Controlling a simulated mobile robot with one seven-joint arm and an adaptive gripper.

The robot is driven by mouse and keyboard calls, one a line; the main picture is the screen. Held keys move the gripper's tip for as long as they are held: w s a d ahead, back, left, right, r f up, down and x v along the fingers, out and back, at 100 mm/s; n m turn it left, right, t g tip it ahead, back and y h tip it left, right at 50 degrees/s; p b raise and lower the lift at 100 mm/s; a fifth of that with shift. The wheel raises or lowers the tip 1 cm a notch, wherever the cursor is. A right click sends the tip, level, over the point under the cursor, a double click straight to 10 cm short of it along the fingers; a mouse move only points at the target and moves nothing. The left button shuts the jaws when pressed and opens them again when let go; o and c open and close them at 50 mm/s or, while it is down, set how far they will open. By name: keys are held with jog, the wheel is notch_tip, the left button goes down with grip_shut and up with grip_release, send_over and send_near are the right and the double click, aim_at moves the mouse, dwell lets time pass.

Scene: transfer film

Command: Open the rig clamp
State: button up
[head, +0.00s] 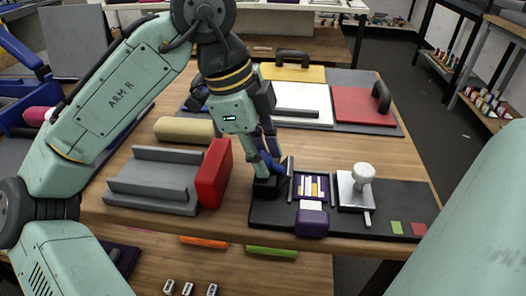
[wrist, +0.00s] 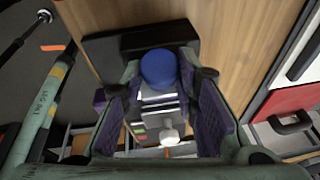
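The rig is a dark base plate (head: 385,192) near the table's front edge. At its left end is a black clamp block (head: 265,187) with a blue handle (head: 268,162), which I take for the rig clamp. My gripper (head: 264,152) points down at the handle, with its fingers around it. In the wrist view the handle's round blue end (wrist: 158,68) sits between the two purple-padded fingers. The fingers stand apart, and I see no clear grip on the handle. The clamp's lower part is partly hidden by the arm in the head view.
A purple film frame (head: 312,186) and a white-knobbed press (head: 357,188) stand on the plate, right of the clamp. A red block (head: 214,173) and a grey channel (head: 150,182) lie close on the left. Behind are a white panel (head: 303,104) and a red one (head: 361,107).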

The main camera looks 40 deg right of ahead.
jog(key=o, duration=0.4)
jog(key=shift+o, duration=0.2)
jog(key=v, duration=1.2)
jog(key=shift+c, duration=0.2)
